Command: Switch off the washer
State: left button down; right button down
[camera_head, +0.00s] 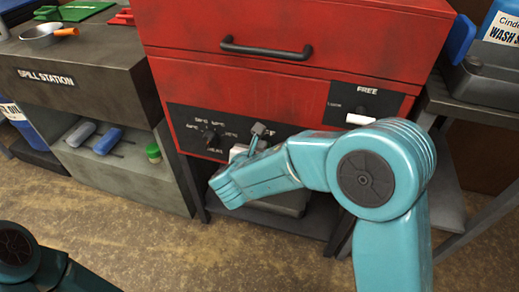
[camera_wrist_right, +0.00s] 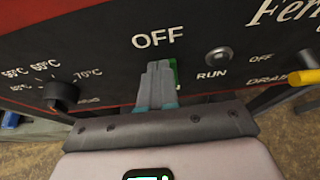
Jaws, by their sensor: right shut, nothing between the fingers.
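The red washer (camera_head: 230,85) stands in the middle of the head view, with a black control panel (camera_head: 183,118) low on its front. In the wrist view the panel (camera_wrist_right: 110,62) carries a white OFF label (camera_wrist_right: 158,38) and a RUN label beside a round metal button or lamp (camera_wrist_right: 219,57). My right gripper (camera_head: 259,129) is shut and empty, in front of the panel. In the wrist view its fingertips (camera_wrist_right: 158,72) are just below OFF and hide most of a green part (camera_wrist_right: 174,70). Whether they touch it I cannot tell. My left gripper is out of view.
A black temperature knob (camera_wrist_right: 62,96) is left of the fingers, and a yellow drain handle (camera_wrist_right: 303,76) is at the right. The washer has a black bar handle (camera_head: 265,50). A grey spill station (camera_head: 75,75) stands left, and a grey bench (camera_head: 480,110) right.

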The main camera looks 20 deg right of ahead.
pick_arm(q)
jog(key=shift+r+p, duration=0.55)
pick_arm(e)
jog(key=shift+r, duration=0.75)
